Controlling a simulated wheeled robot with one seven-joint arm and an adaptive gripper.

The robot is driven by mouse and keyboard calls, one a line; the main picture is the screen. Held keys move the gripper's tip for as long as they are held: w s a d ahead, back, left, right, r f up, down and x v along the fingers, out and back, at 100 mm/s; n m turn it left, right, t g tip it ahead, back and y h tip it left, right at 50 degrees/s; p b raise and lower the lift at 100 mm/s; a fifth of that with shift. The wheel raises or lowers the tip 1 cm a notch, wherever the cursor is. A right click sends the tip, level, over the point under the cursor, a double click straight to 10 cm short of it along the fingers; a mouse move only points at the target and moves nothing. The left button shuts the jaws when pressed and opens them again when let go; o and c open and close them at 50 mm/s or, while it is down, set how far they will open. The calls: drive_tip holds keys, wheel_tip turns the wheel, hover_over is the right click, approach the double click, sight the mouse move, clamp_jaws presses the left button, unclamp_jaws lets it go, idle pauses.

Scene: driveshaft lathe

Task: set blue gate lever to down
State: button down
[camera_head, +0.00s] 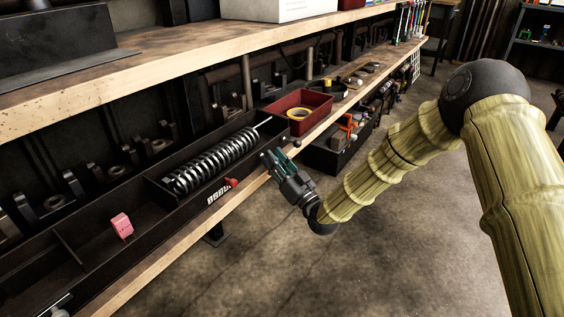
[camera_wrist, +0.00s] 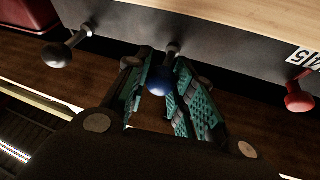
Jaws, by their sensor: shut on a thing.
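The blue gate lever's ball knob (camera_wrist: 157,86) is between my gripper's teal-padded fingers in the wrist view. Its short dark stem runs up from the ball to the dark tray front. My gripper (camera_wrist: 172,72) is shut on the lever. In the head view my gripper (camera_head: 271,158) is at the front edge of the bench, and it hides the blue lever there. I cannot tell the lever's up or down setting from these views.
A red-knobbed lever (camera_wrist: 299,97) is to the right and a black-knobbed lever (camera_wrist: 57,54) to the left in the wrist view. A long black tray (camera_head: 150,225) holds a coil spring (camera_head: 212,160) and a pink block (camera_head: 122,225). A red bin (camera_head: 318,101) holds yellow tape.

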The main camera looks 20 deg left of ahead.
drive_tip(key=shift+f, duration=0.1)
drive_tip(key=c, duration=1.2)
unclamp_jaws()
drive_tip(key=v, duration=1.2)
